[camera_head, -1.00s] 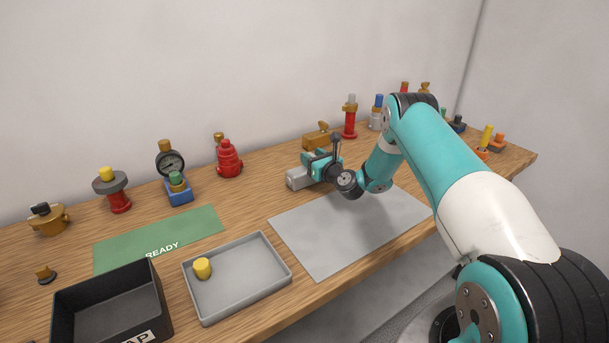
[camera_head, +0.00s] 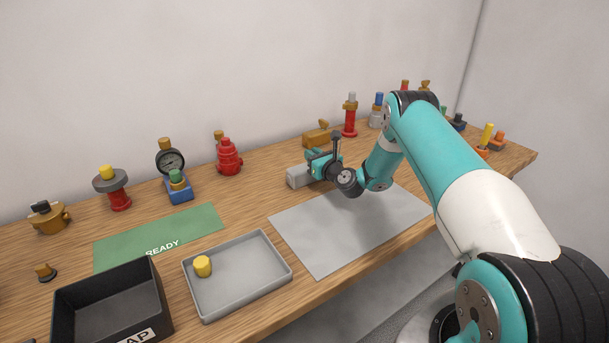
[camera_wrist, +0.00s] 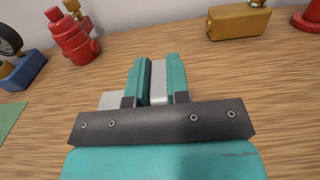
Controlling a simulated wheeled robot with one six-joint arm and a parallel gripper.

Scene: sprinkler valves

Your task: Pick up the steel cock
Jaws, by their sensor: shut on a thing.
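The steel cock (camera_head: 298,177) is a light grey block-like piece on the wooden bench, at the back edge of the grey mat. My gripper (camera_head: 318,164) reaches down to it from the right and hides much of it. In the wrist view, my gripper's teal fingers (camera_wrist: 158,75) are shut on a narrow grey part of the steel cock, and more of its grey body (camera_wrist: 110,100) shows left of the fingers. The cock appears to rest on the bench; its underside is hidden.
A brass cock (camera_head: 316,136) stands just behind, and a red valve (camera_head: 229,160) to the left. The grey mat (camera_head: 345,235) is clear in front. A grey tray (camera_head: 250,280) with a yellow cylinder (camera_head: 203,266), a black bin (camera_head: 110,305) and a green READY mat (camera_head: 155,240) lie left.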

